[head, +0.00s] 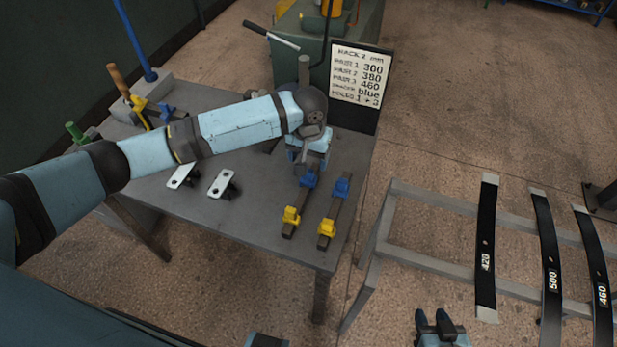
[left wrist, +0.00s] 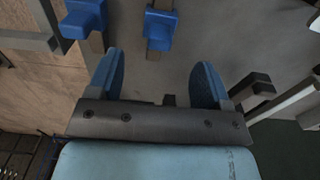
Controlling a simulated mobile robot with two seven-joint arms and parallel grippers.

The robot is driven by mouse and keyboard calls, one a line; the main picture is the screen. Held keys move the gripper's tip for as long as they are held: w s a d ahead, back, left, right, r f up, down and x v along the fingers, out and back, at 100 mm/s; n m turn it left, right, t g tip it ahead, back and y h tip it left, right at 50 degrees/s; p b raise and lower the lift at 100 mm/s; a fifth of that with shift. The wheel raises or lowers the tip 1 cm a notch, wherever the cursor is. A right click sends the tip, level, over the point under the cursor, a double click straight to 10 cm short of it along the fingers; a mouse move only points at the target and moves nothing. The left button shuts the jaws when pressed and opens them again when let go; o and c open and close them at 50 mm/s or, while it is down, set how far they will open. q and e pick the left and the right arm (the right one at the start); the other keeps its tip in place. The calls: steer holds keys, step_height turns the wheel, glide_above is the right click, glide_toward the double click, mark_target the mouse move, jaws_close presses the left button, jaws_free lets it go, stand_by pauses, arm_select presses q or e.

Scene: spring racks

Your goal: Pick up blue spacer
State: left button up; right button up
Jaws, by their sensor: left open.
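My left gripper (head: 306,162) hangs over the grey workbench (head: 255,235), pointing down beside two bar clamps. In the left wrist view its fingers (left wrist: 160,78) are apart, with nothing held between them. One clamp has a blue block (head: 308,179), partly behind the gripper; the other has a blue block (head: 341,187) to its right. Two blue blocks also show beyond the fingers in the left wrist view (left wrist: 158,30). I cannot tell any separate blue spacer from these. My right gripper (head: 440,325) is at the bottom edge, its fingertips apart, away from the bench.
Two white plates (head: 222,183) lie on the bench. A sign (head: 361,76) reading "spacer blue" stands at the bench's back right. Another clamp (head: 150,108) lies at the far left. A metal rack (head: 440,262) with black strips marked 420, 500 and 460 stands right.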

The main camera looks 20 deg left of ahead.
mark_target(308, 179)
arm_select(q)
step_height(308, 179, down, 2)
steer(key=shift+f, duration=0.1)
steer(key=f, duration=0.5)
steer(key=shift+s+f, duration=0.3)
steer(key=shift+f, duration=0.05)
steer(key=c, duration=0.8)
